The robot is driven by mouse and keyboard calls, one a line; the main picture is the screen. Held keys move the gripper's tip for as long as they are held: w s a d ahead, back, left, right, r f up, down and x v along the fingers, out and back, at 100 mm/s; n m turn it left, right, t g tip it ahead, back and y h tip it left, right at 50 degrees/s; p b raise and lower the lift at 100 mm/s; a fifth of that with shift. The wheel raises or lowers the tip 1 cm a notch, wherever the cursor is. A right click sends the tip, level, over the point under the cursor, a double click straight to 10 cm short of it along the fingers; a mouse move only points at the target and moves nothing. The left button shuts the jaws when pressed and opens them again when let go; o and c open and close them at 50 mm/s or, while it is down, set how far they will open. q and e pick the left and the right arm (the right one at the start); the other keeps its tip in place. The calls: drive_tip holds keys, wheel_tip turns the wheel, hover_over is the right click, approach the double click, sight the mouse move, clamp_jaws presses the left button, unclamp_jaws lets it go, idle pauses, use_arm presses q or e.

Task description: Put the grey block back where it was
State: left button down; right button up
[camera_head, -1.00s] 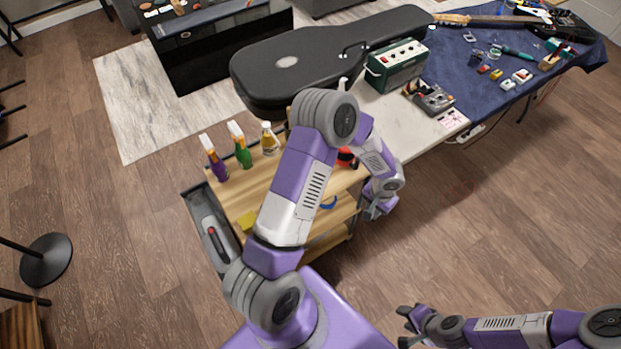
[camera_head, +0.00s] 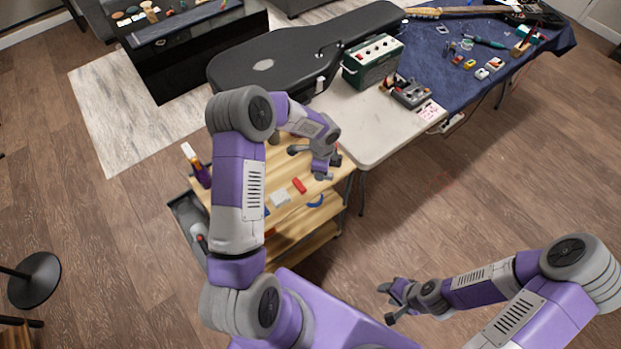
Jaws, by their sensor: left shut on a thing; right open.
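My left gripper (camera_head: 310,165) is over the right part of the wooden cart top (camera_head: 272,221). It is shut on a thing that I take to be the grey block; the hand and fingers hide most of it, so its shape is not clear. A pale block (camera_head: 280,197) and a red block (camera_head: 300,186) lie on the cart just below and left of this gripper. My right gripper (camera_head: 386,304) is open and empty, low over the floor to the right of my body.
A purple bottle (camera_head: 199,170) stands on the cart's left; my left arm hides the area beside it. A table (camera_head: 372,130) with a black guitar case (camera_head: 300,55) and green amplifier (camera_head: 372,63) stands behind.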

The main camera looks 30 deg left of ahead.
sight(309, 178)
use_arm(q)
drive_tip(key=w+a+r+m, duration=0.1)
drive_tip(key=a+r+m, duration=0.2)
drive_tip(key=a+m, duration=0.35)
drive_tip(key=shift+m, duration=0.95)
drive_tip(key=f, duration=0.3)
drive_tip(key=d+f, duration=0.1)
drive_tip(key=f, duration=0.5)
drive_tip(key=shift+w+d+f, duration=0.1)
drive_tip(key=shift+d+f, duration=0.15)
drive_tip(key=shift+f, duration=0.1)
drive_tip(key=shift+f, duration=0.15)
drive_tip(key=c, duration=1)
unclamp_jaws()
